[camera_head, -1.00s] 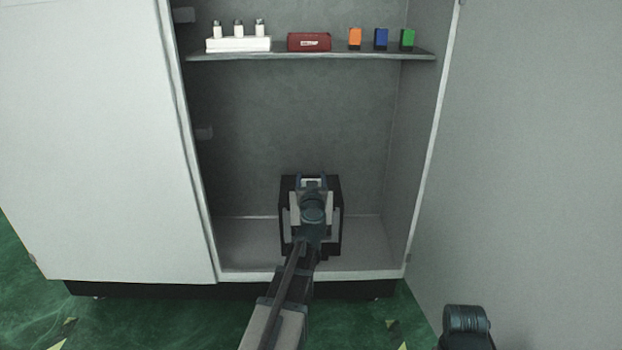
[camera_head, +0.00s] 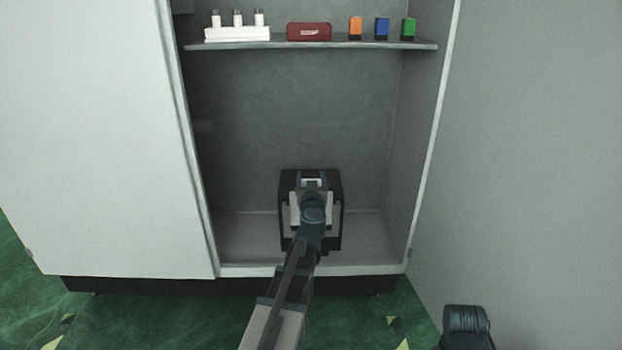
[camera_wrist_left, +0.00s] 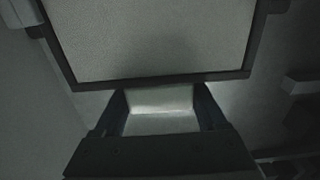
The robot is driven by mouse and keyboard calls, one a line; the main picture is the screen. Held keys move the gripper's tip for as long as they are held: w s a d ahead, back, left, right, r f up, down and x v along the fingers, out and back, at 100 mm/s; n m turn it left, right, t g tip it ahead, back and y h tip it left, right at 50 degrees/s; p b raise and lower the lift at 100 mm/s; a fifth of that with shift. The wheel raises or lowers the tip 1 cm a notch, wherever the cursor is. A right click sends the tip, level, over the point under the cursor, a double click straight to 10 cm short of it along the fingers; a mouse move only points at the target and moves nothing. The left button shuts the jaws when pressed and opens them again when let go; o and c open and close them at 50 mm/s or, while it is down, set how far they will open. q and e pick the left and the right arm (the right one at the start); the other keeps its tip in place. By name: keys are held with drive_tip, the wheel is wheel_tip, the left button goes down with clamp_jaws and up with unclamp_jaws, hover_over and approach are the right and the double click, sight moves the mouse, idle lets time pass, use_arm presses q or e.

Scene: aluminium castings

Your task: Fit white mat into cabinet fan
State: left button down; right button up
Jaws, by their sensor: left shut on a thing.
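The cabinet fan (camera_head: 339,212) is a black box-like frame standing on the floor of the open cabinet. My left gripper (camera_head: 312,183) is in front of it and covers its middle. Pale parts of the white mat (camera_head: 295,208) show beside the gripper, within the fan's outline. In the left wrist view, my left gripper (camera_wrist_left: 160,100) is shut on a white piece between its fingers. Beyond it a pale panel (camera_wrist_left: 150,40) lies inside a dark frame. I cannot tell whether the panel and the held piece are one.
The cabinet shelf (camera_head: 250,46) above holds a white rack (camera_head: 237,34) with small bottles, a red box (camera_head: 309,32), and orange (camera_head: 355,28), blue (camera_head: 381,29) and green (camera_head: 407,29) blocks. The open door (camera_head: 530,150) stands at right. The cabinet floor beside the fan is clear.

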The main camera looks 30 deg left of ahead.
use_arm(q)
drive_tip(key=shift+f+b, duration=1.2)
drive_tip(key=shift+f, duration=0.05)
use_arm(e)
drive_tip(key=shift+f, duration=1.3)
use_arm(q)
unclamp_jaws()
